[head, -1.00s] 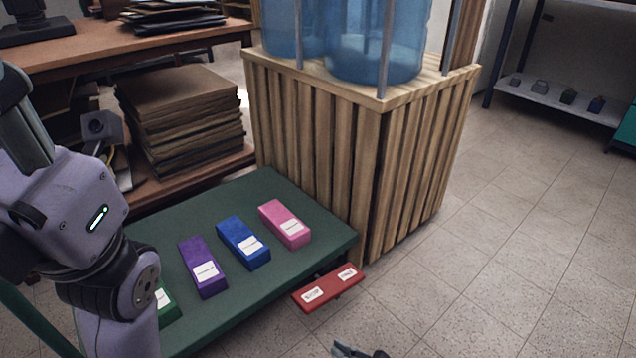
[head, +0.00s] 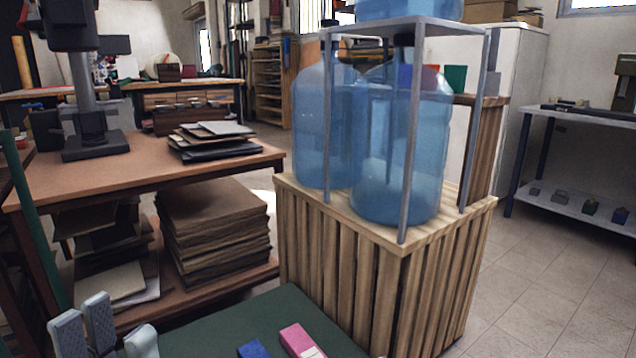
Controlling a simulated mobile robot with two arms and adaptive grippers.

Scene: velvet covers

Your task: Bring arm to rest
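My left gripper (head: 108,334) is at the lower left corner of the head view, with its grey fingers pointing up. The fingers stand apart with nothing between them, so it looks open and empty. It is left of the dark green table (head: 225,325). On that table a pink block (head: 299,340) with a white label and a blue block (head: 254,349) show at the bottom edge, partly cut off. My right gripper is not in view.
A slatted wooden crate (head: 350,290) with large blue water bottles (head: 400,150) stands behind the green table. A brown workbench (head: 130,165) with stacked boards (head: 212,235) is at the left. A metal shelf (head: 580,205) stands at the right. The tiled floor (head: 540,290) there is clear.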

